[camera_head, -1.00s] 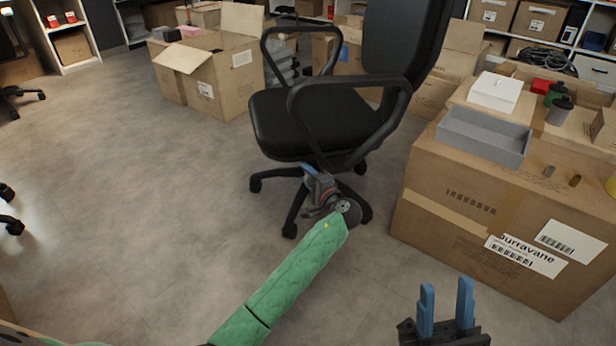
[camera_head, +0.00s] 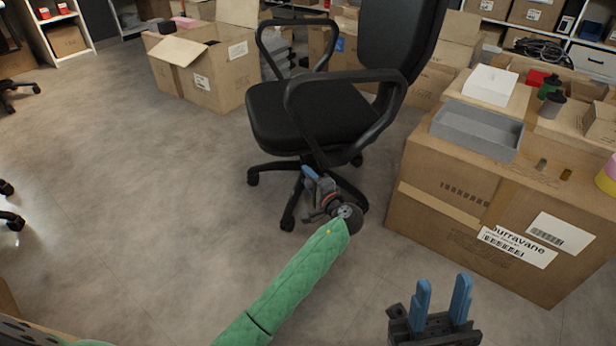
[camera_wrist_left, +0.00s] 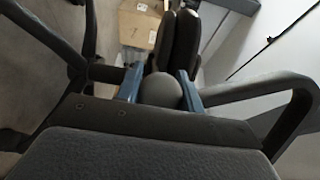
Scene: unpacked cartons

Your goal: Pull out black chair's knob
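The black office chair (camera_head: 310,112) stands in the middle of the head view, with its seat, armrests and five-legged base showing. My left gripper (camera_head: 310,172) is low at the chair, just below the front of the seat and over the base legs. In the left wrist view its two blue fingers (camera_wrist_left: 160,84) are apart. A dark grey rounded piece (camera_wrist_left: 160,91), which looks like the knob, lies between them. I cannot tell whether the fingers touch it. My right gripper (camera_head: 441,299) is open and empty at the lower right, away from the chair.
A large carton (camera_head: 470,215) stands right of the chair, bearing a grey tray (camera_head: 477,132) and a white box (camera_head: 492,85). An open carton (camera_head: 215,75) stands behind at left. The floor (camera_head: 150,200) at left is clear.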

